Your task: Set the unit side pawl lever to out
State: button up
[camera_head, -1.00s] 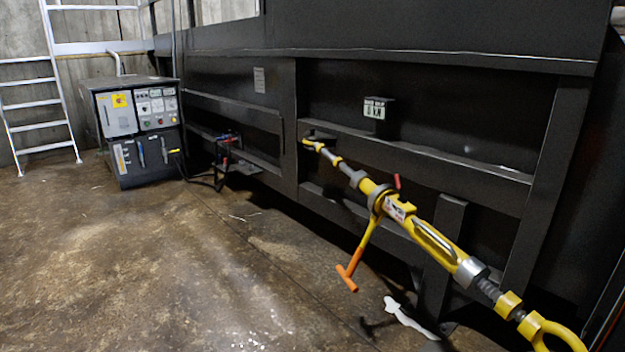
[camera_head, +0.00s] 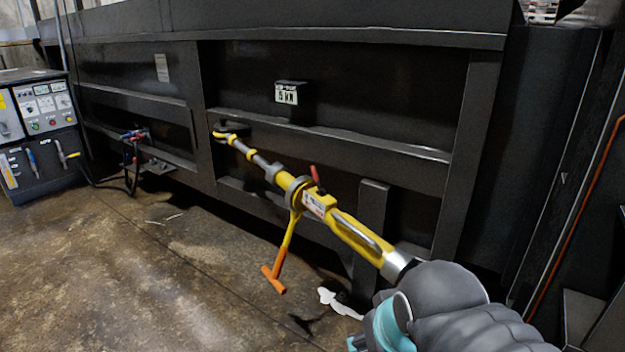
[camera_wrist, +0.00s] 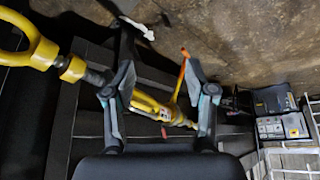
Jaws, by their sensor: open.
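A yellow ratchet turnbuckle (camera_head: 345,229) runs slantwise along the dark compactor wall. A small red lever (camera_head: 315,173) sticks up at its ratchet, and a yellow handle with an orange T-grip (camera_head: 274,279) hangs below it. I cannot read the lever's setting. In the wrist view, my gripper (camera_wrist: 158,50) is open and empty, with its fingers spread. The turnbuckle's yellow body (camera_wrist: 150,106) shows between and beyond the fingers; I see no clear contact. In the head view my arm at lower right covers the turnbuckle's near end.
A control box (camera_head: 38,135) stands at far left, with cables by the wall. A small dark post (camera_head: 373,212) rises behind the turnbuckle. A white scrap (camera_head: 338,302) lies on the floor below. The brown floor (camera_head: 150,270) at left is mostly clear.

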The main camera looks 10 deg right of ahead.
aim_at(322, 193)
jog(key=z, duration=0.1)
jog(key=k, duration=0.4)
jog(key=u, duration=0.45)
jog(key=i, duration=1.4)
jog(key=z, duration=0.65)
